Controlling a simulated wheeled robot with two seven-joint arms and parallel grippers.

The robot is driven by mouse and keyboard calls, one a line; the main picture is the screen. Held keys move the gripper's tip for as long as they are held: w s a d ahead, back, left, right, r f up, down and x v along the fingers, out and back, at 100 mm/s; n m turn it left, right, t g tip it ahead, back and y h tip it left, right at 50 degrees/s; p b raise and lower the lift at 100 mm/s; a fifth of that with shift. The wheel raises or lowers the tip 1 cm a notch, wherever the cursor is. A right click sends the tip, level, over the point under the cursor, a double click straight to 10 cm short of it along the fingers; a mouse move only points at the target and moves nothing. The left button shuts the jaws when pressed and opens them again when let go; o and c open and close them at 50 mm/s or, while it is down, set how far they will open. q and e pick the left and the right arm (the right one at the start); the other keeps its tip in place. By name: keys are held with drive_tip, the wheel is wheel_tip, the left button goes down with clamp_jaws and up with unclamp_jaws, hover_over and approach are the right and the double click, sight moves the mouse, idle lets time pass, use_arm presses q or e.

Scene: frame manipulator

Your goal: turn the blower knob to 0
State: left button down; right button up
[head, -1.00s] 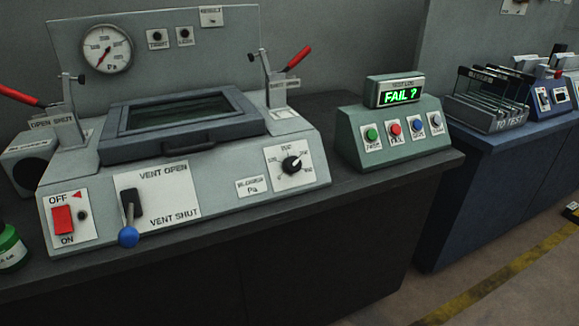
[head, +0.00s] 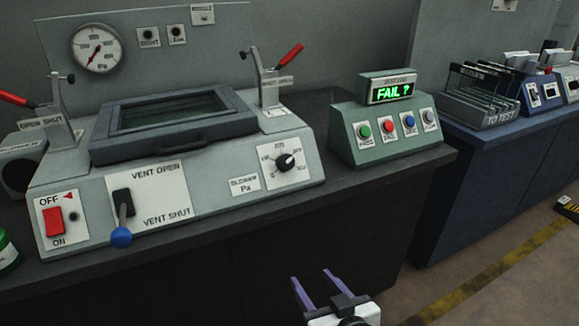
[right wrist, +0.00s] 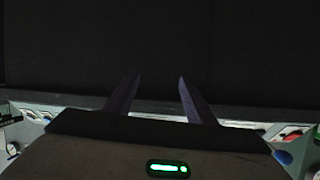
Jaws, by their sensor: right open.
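The blower knob (head: 285,161) is a black round knob with a white pointer mark, on a white dial plate at the right of the grey machine's sloped front. Its pointer is toward the upper right; the dial numbers are too small to read surely. A "BLOWER Pa" label (head: 245,182) is to its left. My right gripper (head: 312,280) is open and empty, low in front of the bench and below the knob, well apart from it. Its two fingers (right wrist: 152,98) also show in the right wrist view with nothing between them. My left gripper is not in view.
The vent lever (head: 121,237) with a blue ball sticks out at the machine's front. A red switch (head: 53,221) is at far left. Red-handled clamps (head: 272,75) flank the lid. A green box (head: 385,135) with several buttons reads "FAIL ?". The space before the bench is free.

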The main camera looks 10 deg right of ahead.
sight(288, 162)
drive_tip(key=w+r+m+t+h, duration=0.1)
drive_tip(key=w+r+t, duration=0.1)
drive_tip(key=w+r, duration=0.5)
drive_tip(key=w+r+m+t, duration=0.1)
drive_tip(key=w+r+t, duration=0.1)
drive_tip(key=r, duration=0.9)
drive_tip(key=w, duration=0.6)
drive_tip(key=w+a, duration=0.1)
drive_tip(key=w, duration=0.3)
drive_tip(key=shift+w+f, duration=0.1)
drive_tip(key=shift+f, duration=0.25)
drive_tip(key=c, duration=1)
